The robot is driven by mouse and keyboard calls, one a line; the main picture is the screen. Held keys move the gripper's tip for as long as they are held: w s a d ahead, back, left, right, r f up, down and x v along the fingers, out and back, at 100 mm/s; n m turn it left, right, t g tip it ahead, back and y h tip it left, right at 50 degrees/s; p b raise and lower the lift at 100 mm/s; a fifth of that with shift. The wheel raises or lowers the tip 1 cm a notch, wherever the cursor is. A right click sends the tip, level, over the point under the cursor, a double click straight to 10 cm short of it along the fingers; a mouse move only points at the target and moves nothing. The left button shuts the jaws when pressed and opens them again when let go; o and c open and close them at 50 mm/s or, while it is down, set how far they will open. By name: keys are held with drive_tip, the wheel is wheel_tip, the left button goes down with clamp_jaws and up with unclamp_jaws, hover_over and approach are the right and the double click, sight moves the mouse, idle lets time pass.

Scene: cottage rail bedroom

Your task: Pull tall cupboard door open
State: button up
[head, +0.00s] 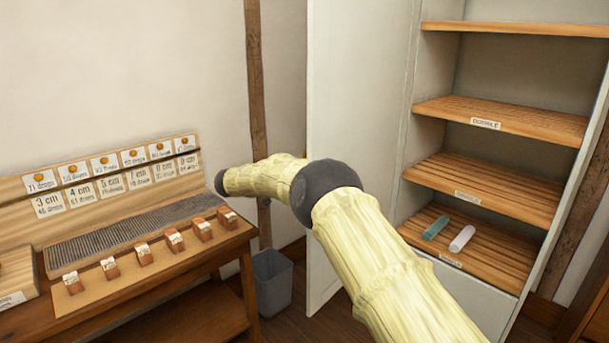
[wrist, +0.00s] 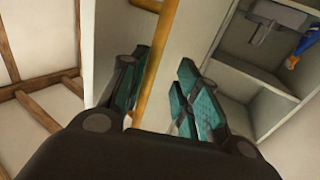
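The tall cupboard (head: 424,100) stands at the right of the head view, its shelved inside in plain sight. Its white door (head: 350,90) stands swung open to the left; it also shows in the wrist view (wrist: 192,30). A wooden bar handle (wrist: 164,40) runs slantwise across the wrist view. My gripper (wrist: 162,62) is open, with teal-padded fingers on either side of the bar. The bar lies nearer the left finger, and a gap shows to the right finger. I cannot tell whether the left pad touches it. In the head view my arm crosses the door and the gripper is not visible.
A wooden desk (head: 160,272) with small labelled blocks and a card board stands at the left. A grey bin (head: 272,283) is on the floor between desk and door. A teal cylinder (head: 436,228) and a white one (head: 462,239) lie on a low cupboard shelf.

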drive_tip(key=v, duration=0.7)
drive_tip(key=shift+a, duration=0.3)
